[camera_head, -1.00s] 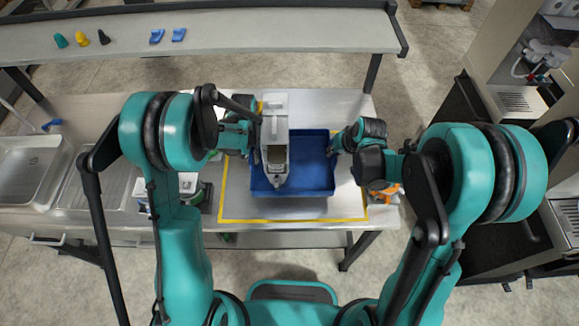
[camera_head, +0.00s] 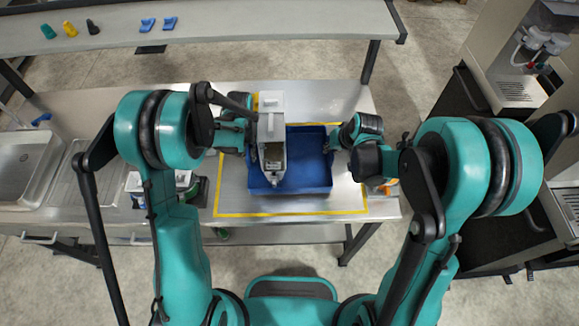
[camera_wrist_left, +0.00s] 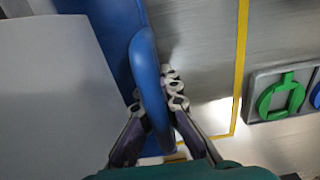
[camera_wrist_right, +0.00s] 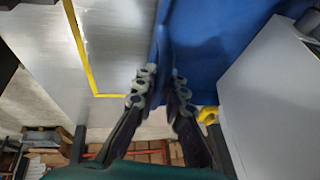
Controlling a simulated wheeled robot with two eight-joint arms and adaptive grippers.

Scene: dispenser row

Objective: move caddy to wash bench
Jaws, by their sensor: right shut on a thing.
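The blue caddy (camera_head: 310,168) is an open tray holding a tall grey-white dispenser-like unit (camera_head: 271,130) at its left side. It appears within the yellow outline on the metal bench (camera_head: 345,100); I cannot tell whether it touches the top. My left gripper (camera_head: 249,140) is at its left side. In the left wrist view, the left fingers (camera_wrist_left: 158,98) straddle the blue raised edge (camera_wrist_left: 147,70); whether they clamp it is unclear. My right gripper (camera_head: 333,140) is at the right side. The right wrist view shows its fingers (camera_wrist_right: 162,85) shut on the blue edge (camera_wrist_right: 163,40).
A sink basin (camera_head: 22,165) and drainer lie at the left. Small bottles and a grey item with a green knob (camera_wrist_left: 280,97) stand left of the outline. An upper shelf (camera_head: 220,25) runs behind with small coloured items. Dark counters with dispensers (camera_head: 515,92) stand at the right.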

